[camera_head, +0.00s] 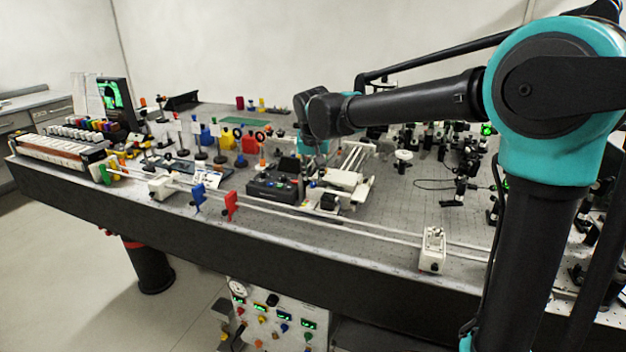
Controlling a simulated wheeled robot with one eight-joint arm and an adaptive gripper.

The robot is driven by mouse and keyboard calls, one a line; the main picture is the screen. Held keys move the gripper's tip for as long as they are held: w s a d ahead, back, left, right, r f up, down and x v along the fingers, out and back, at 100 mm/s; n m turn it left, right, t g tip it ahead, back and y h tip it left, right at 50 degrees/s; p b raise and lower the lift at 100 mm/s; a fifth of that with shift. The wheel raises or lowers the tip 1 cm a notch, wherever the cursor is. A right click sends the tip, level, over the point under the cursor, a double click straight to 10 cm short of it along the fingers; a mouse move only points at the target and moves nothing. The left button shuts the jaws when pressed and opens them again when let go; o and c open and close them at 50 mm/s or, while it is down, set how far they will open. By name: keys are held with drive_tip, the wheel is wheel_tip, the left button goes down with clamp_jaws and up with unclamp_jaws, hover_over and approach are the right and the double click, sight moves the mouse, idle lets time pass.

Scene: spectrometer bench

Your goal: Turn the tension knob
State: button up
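I cannot pick out the tension knob for certain; several small knobs are in view. A black control box (274,186) with small coloured knobs and a display sits near the middle of the bench. A white end block (432,250) sits on the right end of a long rail. My arm reaches in from the right, and its wrist is above the middle of the bench. My gripper (308,165) points down just behind the control box, small and partly lost among dark parts. Its fingers are not clear, and I see no clear contact.
The long rail (330,222) runs along the bench's front edge, with a blue holder (198,197) and a red holder (231,206) on it. Optical mounts crowd the right and back. A knobbed panel (280,318) stands below the bench. Some bench top right of centre is bare.

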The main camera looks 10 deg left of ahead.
sight(313, 183)
drive_tip(key=shift+x, duration=1.55)
clamp_jaws()
drive_tip(key=shift+d, duration=0.1)
drive_tip(key=shift+w+d+n+g+y, duration=0.15)
drive_tip(key=shift+n+y, duration=0.4)
drive_tip(key=shift+n, duration=0.95)
drive_tip(key=shift+w+d+n+g+y, duration=0.1)
drive_tip(key=shift+n+g+y, duration=0.3)
drive_tip(key=shift+n, duration=1.1)
unclamp_jaws()
drive_tip(key=shift+s, duration=0.1)
